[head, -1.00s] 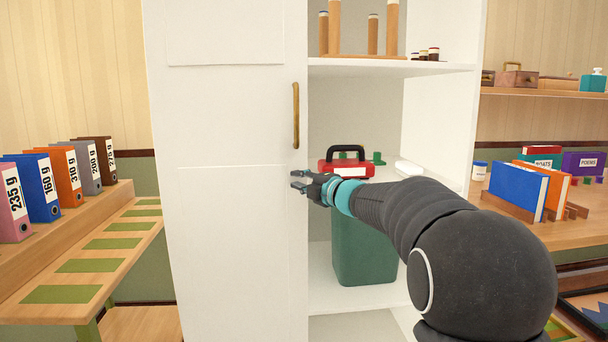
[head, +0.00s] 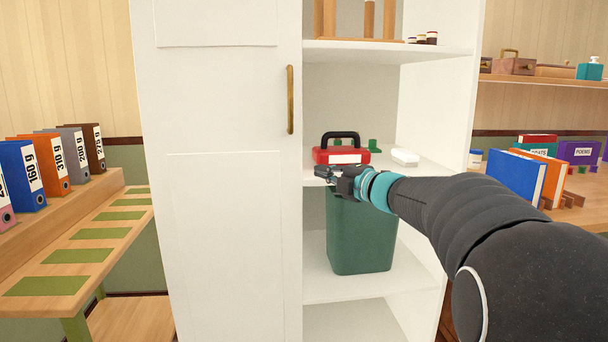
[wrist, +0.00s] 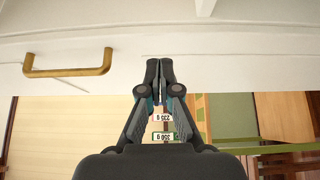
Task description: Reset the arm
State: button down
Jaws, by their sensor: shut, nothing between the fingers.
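My gripper (head: 326,174) is shut and empty. In the head view it is in front of the open part of the white cabinet (head: 220,220), just right of the door edge. It overlaps the front of a shelf, below a red case with a black handle (head: 341,156). In the wrist view my gripper (wrist: 160,66) has its fingertips together, with a white panel behind them. The brass door handle (head: 290,100) is up and to the left of my gripper; it also shows in the wrist view (wrist: 68,70).
A green bin (head: 360,235) stands on a lower shelf behind my wrist. A white box (head: 405,157) lies on the shelf above. Labelled binders (head: 53,163) stand on a ledge at left. Blue and orange books (head: 517,182) stand on a desk at right.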

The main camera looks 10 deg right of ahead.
jog(key=d+f+m+h, duration=0.4)
jog(key=d+m+h, duration=0.15)
jog(key=d, duration=0.25)
jog(key=d+f+m+h, duration=0.4)
jog(key=d+m+h, duration=0.1)
jog(key=d+m, duration=0.25)
jog(key=s+d+f+m+g+h, duration=0.2)
jog(key=s+f+m+g+h, duration=0.35)
jog(key=s, duration=0.45)
jog(key=s+a+f+m+g+y, duration=0.25)
jog(key=s+a+f, duration=0.25)
jog(key=s, duration=0.4)
jog(key=s+a+f+m+g+y, duration=0.15)
jog(key=s+a+f+m, duration=0.25)
jog(key=s, duration=0.4)
jog(key=s+a+y, duration=0.2)
jog(key=s+a, duration=0.9)
jog(key=s, duration=0.1)
jog(key=shift+s+f+n+y, duration=0.15)
jog(key=shift+f+n+y, duration=0.15)
jog(key=shift+n+y, duration=0.1)
